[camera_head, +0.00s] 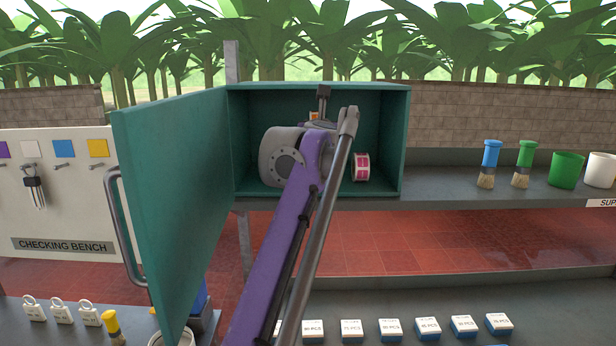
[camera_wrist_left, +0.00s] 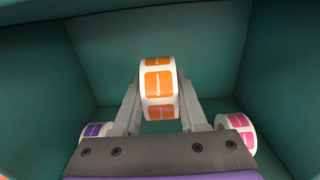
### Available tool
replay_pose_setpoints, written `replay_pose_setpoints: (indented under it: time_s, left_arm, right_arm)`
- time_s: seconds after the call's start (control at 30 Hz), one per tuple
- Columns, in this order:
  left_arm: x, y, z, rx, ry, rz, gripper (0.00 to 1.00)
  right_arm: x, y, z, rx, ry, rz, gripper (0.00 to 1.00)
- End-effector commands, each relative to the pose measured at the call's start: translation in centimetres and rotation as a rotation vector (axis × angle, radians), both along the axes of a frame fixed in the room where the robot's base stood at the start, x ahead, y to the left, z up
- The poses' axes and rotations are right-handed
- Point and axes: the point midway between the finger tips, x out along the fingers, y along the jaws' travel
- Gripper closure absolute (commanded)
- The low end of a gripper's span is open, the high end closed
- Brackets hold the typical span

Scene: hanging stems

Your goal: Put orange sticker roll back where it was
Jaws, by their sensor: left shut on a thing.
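The orange sticker roll (camera_wrist_left: 159,90) is held between the two fingers of my left gripper (camera_wrist_left: 159,112), inside the green cabinet (camera_wrist_left: 150,40). In the head view only a small orange bit of the roll (camera_head: 314,116) shows past my wrist. My left arm reaches into the open cabinet (camera_head: 398,140) and hides most of its inside. A pink sticker roll (camera_head: 362,167) stands on the cabinet floor to the right, and a purple sticker roll (camera_wrist_left: 96,130) stands to the left. I cannot tell whether the orange roll touches the floor. My right gripper is not in view.
The cabinet door (camera_head: 175,200) stands open to the left, with a bar handle (camera_head: 124,225). Two brushes (camera_head: 487,165) and a green cup (camera_head: 566,169) stand on the shelf at right. Several small labelled boxes (camera_head: 390,329) line the lower shelf. Padlocks (camera_head: 62,311) lie at lower left.

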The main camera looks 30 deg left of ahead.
Motion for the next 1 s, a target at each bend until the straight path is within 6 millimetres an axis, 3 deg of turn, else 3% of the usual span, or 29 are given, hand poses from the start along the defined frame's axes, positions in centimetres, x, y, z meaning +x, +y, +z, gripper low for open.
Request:
replay_pose_setpoints:
  time_s: [0.13, 0.4, 0.63, 0.8, 1.0]
  left_arm:
    - [0.0, 0.0, -0.5, 0.0, 0.001, 0.0, 1.0]
    - [0.0, 0.0, -5.5, 0.002, 0.003, 0.0, 1.0]
    - [0.0, 0.0, -7.1, -0.001, 0.001, 0.0, 1.0]
    - [0.0, 0.0, -9.6, 0.001, 0.002, 0.0, 1.0]
    - [0.0, 0.0, -10.1, 0.001, 0.001, 0.0, 1.0]
  right_arm:
    - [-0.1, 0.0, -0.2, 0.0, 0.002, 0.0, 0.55]
    - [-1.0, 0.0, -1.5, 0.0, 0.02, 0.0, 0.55]
    - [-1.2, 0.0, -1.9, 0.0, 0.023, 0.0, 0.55]
    - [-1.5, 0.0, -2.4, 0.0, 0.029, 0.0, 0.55]
    - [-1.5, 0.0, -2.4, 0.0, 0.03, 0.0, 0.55]
